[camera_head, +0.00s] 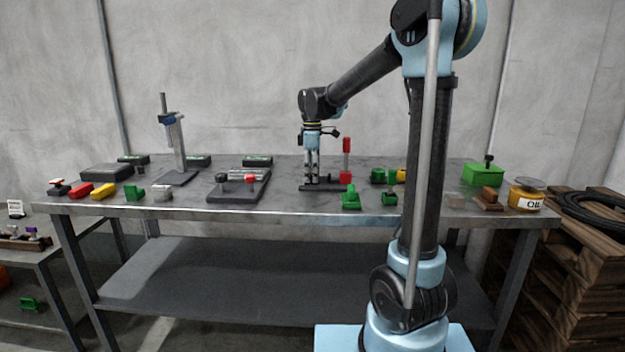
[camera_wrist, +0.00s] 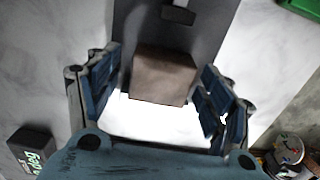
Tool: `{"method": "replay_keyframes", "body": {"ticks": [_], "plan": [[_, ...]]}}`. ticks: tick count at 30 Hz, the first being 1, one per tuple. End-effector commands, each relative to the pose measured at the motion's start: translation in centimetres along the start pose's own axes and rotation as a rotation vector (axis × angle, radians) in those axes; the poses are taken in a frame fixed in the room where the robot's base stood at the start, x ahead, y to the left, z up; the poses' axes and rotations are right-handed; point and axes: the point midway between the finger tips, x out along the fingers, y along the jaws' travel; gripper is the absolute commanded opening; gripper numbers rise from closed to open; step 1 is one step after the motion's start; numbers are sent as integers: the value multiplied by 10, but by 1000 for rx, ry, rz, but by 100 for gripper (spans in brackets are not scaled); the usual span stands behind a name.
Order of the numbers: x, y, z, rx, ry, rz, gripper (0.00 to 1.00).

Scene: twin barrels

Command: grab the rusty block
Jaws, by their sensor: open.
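A dull brown, rusty-looking block (camera_wrist: 160,76) shows in the wrist view, between the two blue-padded fingers of my gripper (camera_wrist: 161,100). The fingers are apart, with bright gaps beside the block; I cannot tell whether it is fully between the tips or a little below them. Behind the block lies a dark plate (camera_wrist: 208,22). In the head view my gripper (camera_head: 312,178) points straight down over a low dark base (camera_head: 325,188) near the middle of the table. The block is too small and dark to make out clearly there.
A red post (camera_head: 346,160) stands just right of my gripper. Green pieces (camera_head: 350,200) lie in front. A dark fixture (camera_head: 238,188) and a tall stand (camera_head: 177,145) are left. A brown block (camera_head: 488,196), a green box (camera_head: 484,174) and an oil can (camera_head: 526,196) are right.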

Motion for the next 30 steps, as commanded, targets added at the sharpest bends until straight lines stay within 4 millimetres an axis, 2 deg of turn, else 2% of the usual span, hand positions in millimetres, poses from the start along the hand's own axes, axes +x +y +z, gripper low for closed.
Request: {"method": "replay_keyframes", "body": {"ticks": [4, 12, 13, 23, 30], "plan": [[0, 0, 0, 1, 0, 0, 71], [0, 1, 2, 2, 0, 0, 10], [0, 1, 2, 2, 0, 0, 5], [-6, 0, 2, 2, 0, 0, 4], [-38, 0, 2, 2, 0, 0, 4]]}}
